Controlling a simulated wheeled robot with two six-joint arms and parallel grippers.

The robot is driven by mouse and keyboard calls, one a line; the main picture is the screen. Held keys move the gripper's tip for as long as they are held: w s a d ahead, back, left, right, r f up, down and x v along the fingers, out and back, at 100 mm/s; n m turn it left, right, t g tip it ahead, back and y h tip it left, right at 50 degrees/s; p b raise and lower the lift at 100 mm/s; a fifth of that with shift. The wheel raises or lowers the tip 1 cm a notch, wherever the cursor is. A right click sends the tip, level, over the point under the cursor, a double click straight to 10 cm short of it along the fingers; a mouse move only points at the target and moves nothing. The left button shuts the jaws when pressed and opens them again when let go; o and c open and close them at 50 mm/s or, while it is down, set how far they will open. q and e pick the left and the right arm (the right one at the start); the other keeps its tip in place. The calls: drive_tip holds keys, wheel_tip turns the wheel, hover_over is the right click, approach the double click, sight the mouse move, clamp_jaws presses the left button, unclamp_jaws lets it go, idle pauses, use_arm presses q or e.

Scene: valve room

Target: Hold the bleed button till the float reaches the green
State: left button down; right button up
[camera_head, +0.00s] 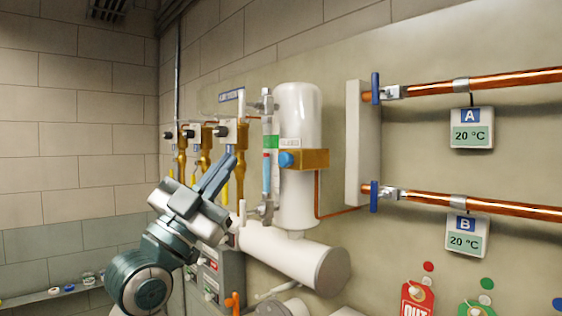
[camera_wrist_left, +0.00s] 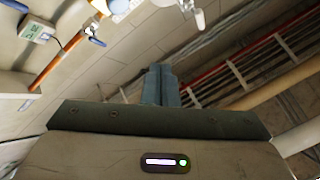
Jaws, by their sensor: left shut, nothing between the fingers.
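The bleed button (camera_head: 286,159) is a round blue knob on a brass block beside the white cylinder. The float gauge (camera_head: 267,180) is an upright clear tube just left of it, with a green band (camera_head: 271,142) partway up. A small red mark shows in the tube just below the green; I cannot tell surely whether it is the float. My left gripper (camera_head: 229,160) is shut and empty, its blue-grey fingers pointing up, left of the gauge and apart from the button in the picture. Its shut fingers also show in the left wrist view (camera_wrist_left: 160,84). My right gripper is not in view.
Brass valves with yellow handles (camera_head: 204,160) line the wall behind my left gripper. A white horizontal tank (camera_head: 290,255) lies below the gauge. Copper pipes (camera_head: 480,85) with blue levers and two 20 °C displays (camera_head: 471,128) are at right. Red and green tags hang lower right.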

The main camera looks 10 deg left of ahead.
sight(286, 160)
use_arm(q)
drive_tip(key=w+d+b, duration=0.2)
drive_tip(key=w+d, duration=0.3)
drive_tip(key=w, duration=0.1)
idle(0.3)
idle(1.9)
drive_tip(key=shift+w+d+b, duration=0.25)
drive_tip(key=shift+w+b, duration=0.1)
drive_tip(key=shift+b, duration=0.05)
